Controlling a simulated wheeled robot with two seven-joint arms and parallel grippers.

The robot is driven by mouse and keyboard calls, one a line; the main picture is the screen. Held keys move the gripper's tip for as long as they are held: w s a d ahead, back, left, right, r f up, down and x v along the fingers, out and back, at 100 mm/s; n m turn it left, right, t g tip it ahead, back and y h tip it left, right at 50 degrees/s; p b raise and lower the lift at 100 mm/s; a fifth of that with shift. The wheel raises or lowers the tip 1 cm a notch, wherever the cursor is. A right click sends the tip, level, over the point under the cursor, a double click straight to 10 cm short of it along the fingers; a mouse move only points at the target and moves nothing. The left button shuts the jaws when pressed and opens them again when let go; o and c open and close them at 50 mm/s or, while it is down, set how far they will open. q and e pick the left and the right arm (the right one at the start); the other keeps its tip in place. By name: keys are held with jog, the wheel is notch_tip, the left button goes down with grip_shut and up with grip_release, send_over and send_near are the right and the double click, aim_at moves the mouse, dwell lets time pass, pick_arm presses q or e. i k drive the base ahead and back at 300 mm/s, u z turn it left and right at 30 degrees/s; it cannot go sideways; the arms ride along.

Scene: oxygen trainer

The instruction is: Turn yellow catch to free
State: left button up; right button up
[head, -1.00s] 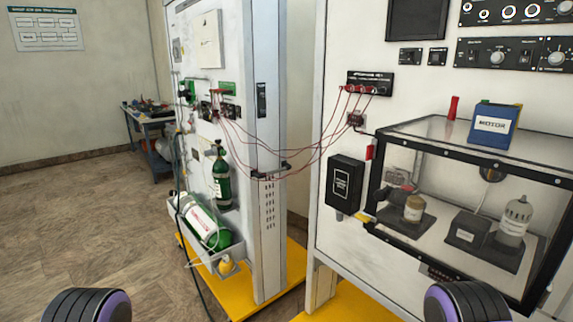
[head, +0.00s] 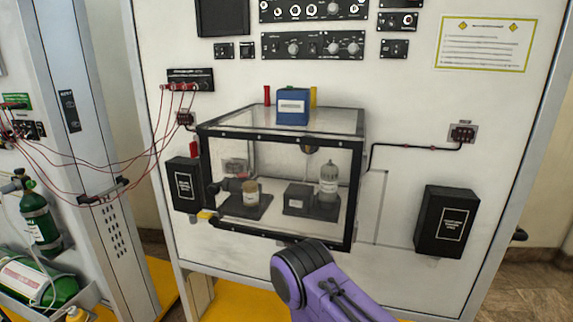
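A small yellow catch (head: 207,215) sits at the lower left front corner of a clear box with a black frame (head: 282,235), mounted on a white panel. The catch is small in the view, so its exact turn is hard to tell. Part of my purple arm (head: 325,285) rises from the bottom edge, below and right of the catch, apart from it in the picture. Neither gripper shows in the head view.
On the box lid are a blue block (head: 293,106), a red peg (head: 267,95) and a yellow peg (head: 313,97). Black boxes (head: 184,185) (head: 445,222) flank it. Red cables (head: 140,160) hang at left, near green cylinders (head: 40,220).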

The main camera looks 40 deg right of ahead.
aim_at(207, 214)
jog(key=k, duration=0.5)
jog(key=u, duration=1.25)
jog(key=i, duration=0.95)
jog(key=z, duration=1.85)
